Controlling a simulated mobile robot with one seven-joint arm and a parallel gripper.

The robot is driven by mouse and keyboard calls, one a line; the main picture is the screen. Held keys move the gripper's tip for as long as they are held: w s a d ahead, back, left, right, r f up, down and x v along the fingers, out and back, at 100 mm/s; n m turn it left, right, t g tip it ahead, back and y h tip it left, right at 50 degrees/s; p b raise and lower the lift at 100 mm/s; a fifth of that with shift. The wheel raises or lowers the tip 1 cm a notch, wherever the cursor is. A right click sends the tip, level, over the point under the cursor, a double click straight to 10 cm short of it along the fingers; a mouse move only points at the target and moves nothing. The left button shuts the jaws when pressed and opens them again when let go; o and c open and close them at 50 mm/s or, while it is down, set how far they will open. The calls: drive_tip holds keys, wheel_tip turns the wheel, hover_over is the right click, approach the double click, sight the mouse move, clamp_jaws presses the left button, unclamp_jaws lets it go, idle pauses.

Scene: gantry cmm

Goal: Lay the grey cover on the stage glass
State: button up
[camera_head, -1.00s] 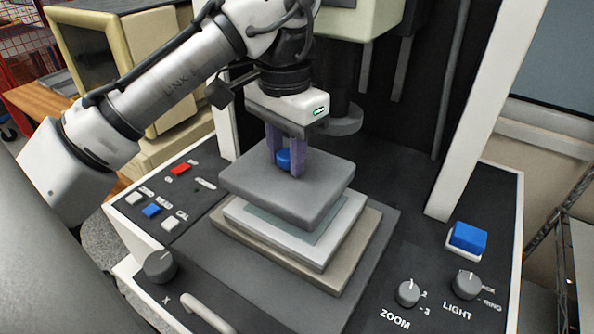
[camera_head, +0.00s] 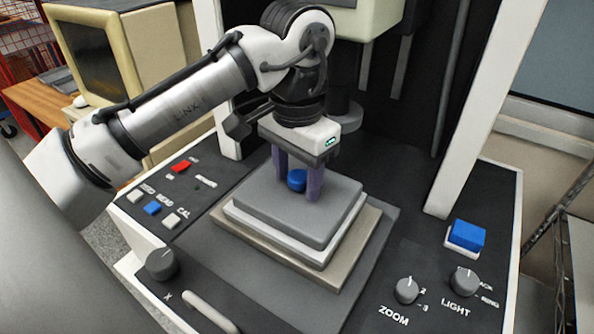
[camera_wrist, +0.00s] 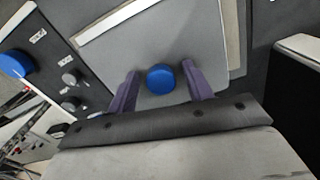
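The grey cover (camera_head: 265,204) is a flat slab with a blue knob (camera_head: 296,180) on top. It lies flat over the white stage frame (camera_head: 318,262), roughly in line with it, and hides the stage glass. In the wrist view the cover (camera_wrist: 185,38) fills the middle, with the blue knob (camera_wrist: 161,79) between my purple fingers. My gripper (camera_head: 298,184) is open around the knob. The wrist view of the gripper (camera_wrist: 160,86) shows a gap on each side of the knob.
The stage stands on a beige plate (camera_head: 335,278) on the dark machine bed. Buttons and a knob (camera_head: 161,263) are at left. A blue button (camera_head: 467,236) and the zoom and light knobs (camera_head: 406,290) are at right. White uprights (camera_head: 480,120) flank the stage.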

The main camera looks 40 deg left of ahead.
sight(296, 177)
drive_tip(key=shift+r, duration=0.15)
wheel_tip(296, 177, up, 12)
drive_tip(key=p, duration=1.2)
drive_tip(key=shift+s, duration=0.1)
